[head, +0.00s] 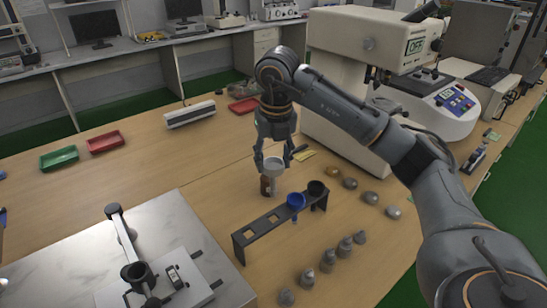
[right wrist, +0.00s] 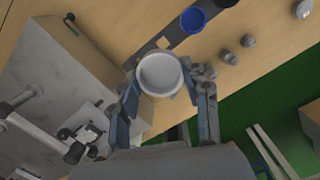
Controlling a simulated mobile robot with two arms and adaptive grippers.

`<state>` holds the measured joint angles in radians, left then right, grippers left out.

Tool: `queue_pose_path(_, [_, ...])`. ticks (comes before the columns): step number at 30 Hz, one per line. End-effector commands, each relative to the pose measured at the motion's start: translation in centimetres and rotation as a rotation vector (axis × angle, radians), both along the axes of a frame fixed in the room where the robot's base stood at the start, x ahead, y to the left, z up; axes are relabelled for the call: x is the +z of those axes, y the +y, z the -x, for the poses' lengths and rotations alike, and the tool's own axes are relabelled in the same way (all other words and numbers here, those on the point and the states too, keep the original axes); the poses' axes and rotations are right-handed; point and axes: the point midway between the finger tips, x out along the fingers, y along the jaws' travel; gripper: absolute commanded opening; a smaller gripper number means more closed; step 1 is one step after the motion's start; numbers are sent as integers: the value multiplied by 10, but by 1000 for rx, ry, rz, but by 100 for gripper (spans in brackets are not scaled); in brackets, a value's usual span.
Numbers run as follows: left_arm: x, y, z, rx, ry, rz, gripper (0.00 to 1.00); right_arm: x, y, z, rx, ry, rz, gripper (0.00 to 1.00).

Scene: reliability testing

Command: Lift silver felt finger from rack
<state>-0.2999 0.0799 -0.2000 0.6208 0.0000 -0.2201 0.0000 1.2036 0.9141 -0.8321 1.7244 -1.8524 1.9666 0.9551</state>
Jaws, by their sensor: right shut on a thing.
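The silver felt finger (head: 274,166) is a pale grey, cup-topped piece with a narrower lower part. My right gripper (head: 275,163) is shut on it, with a finger on either side of the cup. In the right wrist view the round cup (right wrist: 160,73) sits between my fingertips (right wrist: 163,82). The black rack (head: 261,226) stands on the table below and in front of it. The felt finger appears above and behind the rack, apart from it. A blue piece (head: 296,200) and a black piece (head: 317,187) sit in the rack's right end; two square holes are empty. My left gripper is not in view.
Several grey knobs (head: 328,260) stand right of the rack. A metal plate with a fixture (head: 180,235) lies at left. A large white machine (head: 345,120) stands close behind my right arm.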

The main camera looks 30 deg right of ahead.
Motion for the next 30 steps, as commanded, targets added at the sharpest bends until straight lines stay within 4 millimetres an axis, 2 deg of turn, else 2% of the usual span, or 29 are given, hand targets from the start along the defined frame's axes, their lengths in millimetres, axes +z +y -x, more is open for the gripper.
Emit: queue_pose_path(30, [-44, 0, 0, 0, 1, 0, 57, -64, 0, 0, 0, 0, 0, 0])
